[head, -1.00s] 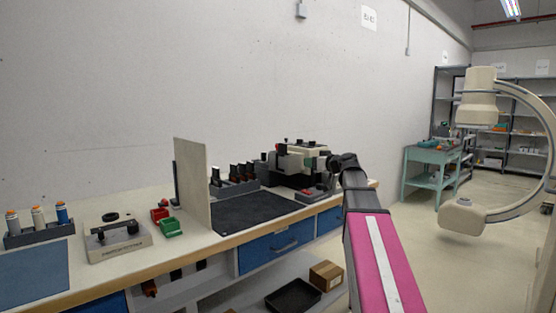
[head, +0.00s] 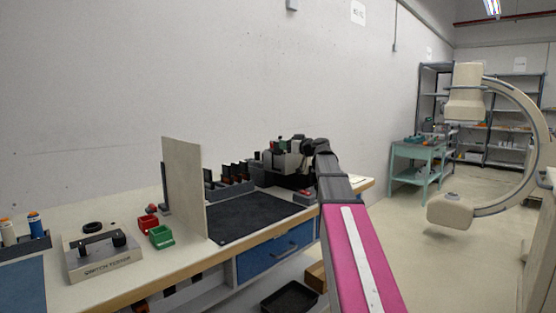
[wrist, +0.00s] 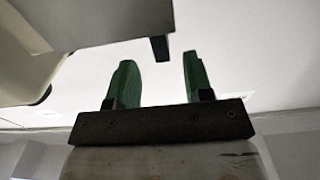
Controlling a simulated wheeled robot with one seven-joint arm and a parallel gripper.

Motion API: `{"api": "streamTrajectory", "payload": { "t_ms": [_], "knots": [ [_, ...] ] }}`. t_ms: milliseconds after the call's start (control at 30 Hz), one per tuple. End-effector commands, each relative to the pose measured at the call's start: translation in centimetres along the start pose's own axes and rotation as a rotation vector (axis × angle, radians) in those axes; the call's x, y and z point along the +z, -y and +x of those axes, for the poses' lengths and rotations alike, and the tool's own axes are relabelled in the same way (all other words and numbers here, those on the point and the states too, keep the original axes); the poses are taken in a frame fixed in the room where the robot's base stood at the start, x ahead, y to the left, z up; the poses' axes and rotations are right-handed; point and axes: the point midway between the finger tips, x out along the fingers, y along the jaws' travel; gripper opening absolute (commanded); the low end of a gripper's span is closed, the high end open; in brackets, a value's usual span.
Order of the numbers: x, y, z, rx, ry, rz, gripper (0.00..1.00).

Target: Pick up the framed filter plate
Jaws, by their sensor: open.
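I cannot pick out a framed filter plate for certain. Several dark upright pieces with orange-brown parts (head: 238,172) stand in a grey rack on the bench in the head view, too small to identify. My gripper shows in the wrist view (wrist: 160,78), its two green fingers apart with nothing between them. A large grey body (wrist: 70,22) and a cream curved part (wrist: 22,60) lie close beyond the fingers at upper left. In the head view my arm reaches toward the grey-and-black instrument (head: 285,162) at the back of the bench, and hides the gripper.
An upright beige panel (head: 184,188) stands on the bench beside a black mat (head: 265,212). A cream C-shaped machine (head: 520,130) stands on the floor at right.

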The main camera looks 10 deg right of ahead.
Motion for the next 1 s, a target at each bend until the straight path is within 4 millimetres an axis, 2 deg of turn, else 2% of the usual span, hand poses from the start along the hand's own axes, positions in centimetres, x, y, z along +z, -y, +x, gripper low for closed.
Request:
{"api": "streamTrajectory", "payload": {
  "t_ms": [167, 500, 733, 767, 800, 900, 1000],
  "knots": [
    [0.1, 0.0, 1.1, 0.0, 0.001, 0.0, 0.47],
    [0.2, 0.1, 5.4, 0.0, 0.002, 0.0, 0.47],
    [0.3, 0.2, 5.5, 0.001, 0.001, 0.0, 0.47],
    [0.3, 0.2, 5.5, 0.001, 0.001, 0.0, 0.44],
    [0.3, 0.2, 5.5, 0.001, 0.001, 0.0, 0.31],
    [0.3, 0.2, 5.5, 0.001, 0.001, 0.0, 0.0],
    [0.2, 0.2, 5.5, 0.001, 0.001, 0.0, 0.0]
  ]
}}
